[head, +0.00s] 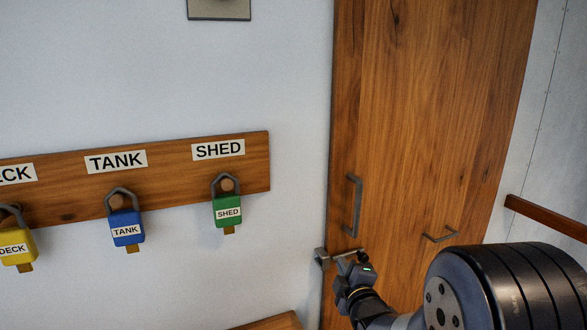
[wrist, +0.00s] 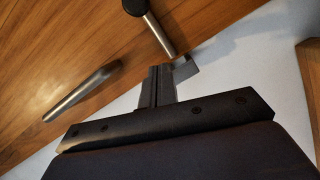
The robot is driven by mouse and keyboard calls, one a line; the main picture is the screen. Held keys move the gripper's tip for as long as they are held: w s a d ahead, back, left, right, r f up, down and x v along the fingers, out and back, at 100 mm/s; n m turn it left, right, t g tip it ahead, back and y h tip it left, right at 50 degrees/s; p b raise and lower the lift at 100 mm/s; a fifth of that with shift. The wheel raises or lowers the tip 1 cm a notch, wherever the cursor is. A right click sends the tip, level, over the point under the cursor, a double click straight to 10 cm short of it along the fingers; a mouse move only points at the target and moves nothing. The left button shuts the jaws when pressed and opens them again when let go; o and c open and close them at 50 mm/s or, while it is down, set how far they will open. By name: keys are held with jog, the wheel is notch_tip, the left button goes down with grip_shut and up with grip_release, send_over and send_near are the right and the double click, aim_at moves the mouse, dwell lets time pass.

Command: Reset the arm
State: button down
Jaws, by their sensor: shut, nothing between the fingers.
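My gripper (wrist: 158,78) is shut and empty; its dark fingers are together in the middle of the wrist view. In the head view my gripper (head: 347,270) is low, right of centre, in front of the left edge of a wooden door (head: 425,120). It is close to a grey metal latch (head: 322,257) at the door's edge. I cannot tell whether it touches the latch. In the wrist view a metal rod with a dark round end (wrist: 150,20) and a grey bracket (wrist: 184,68) are just beyond the fingers.
The door has a vertical grey handle (head: 355,205) and a smaller handle (head: 440,236). A wooden board (head: 170,178) on the left wall holds yellow (head: 18,245), blue (head: 126,226) and green (head: 228,209) padlocks. A wooden rail (head: 545,218) is at the right.

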jog(key=s+d+b, duration=0.1)
jog(key=s, duration=0.8)
jog(key=shift+s+d+r, duration=0.2)
jog(key=shift+d+r, duration=0.05)
jog(key=shift+r, duration=0.15)
jog(key=shift+f, duration=0.1)
